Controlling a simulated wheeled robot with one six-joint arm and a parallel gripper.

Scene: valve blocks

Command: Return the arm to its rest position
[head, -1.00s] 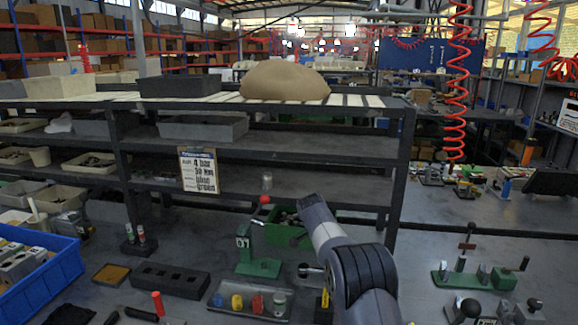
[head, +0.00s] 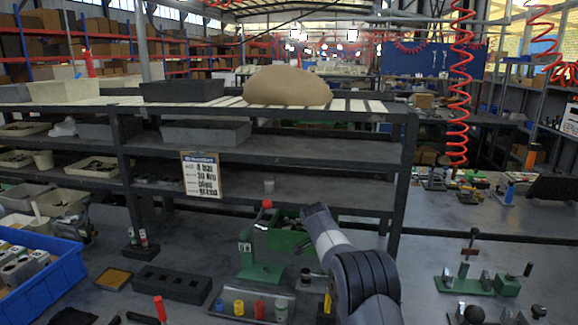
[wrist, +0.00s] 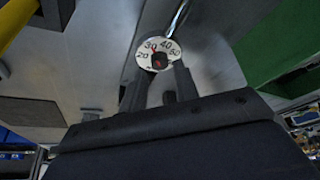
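My arm (head: 362,282) rises from the bottom of the head view and bends toward the shelf; its gripper end is hidden there. In the wrist view my gripper (wrist: 160,76) shows two dark fingers standing apart with a gap between them. A round white dial (wrist: 158,54) with numbers from 20 upward and a dark red-marked centre shows beyond the fingertips. I cannot tell whether the fingers touch it. Nothing is seen clamped between them.
A green valve stand (head: 260,268) with a red ball, a tray of coloured parts (head: 252,312) and a dark block (head: 172,283) lie near my arm. A blue bin (head: 62,278) is at left, a green fixture (head: 480,284) at right. The shelf rack (head: 300,188) stands behind.

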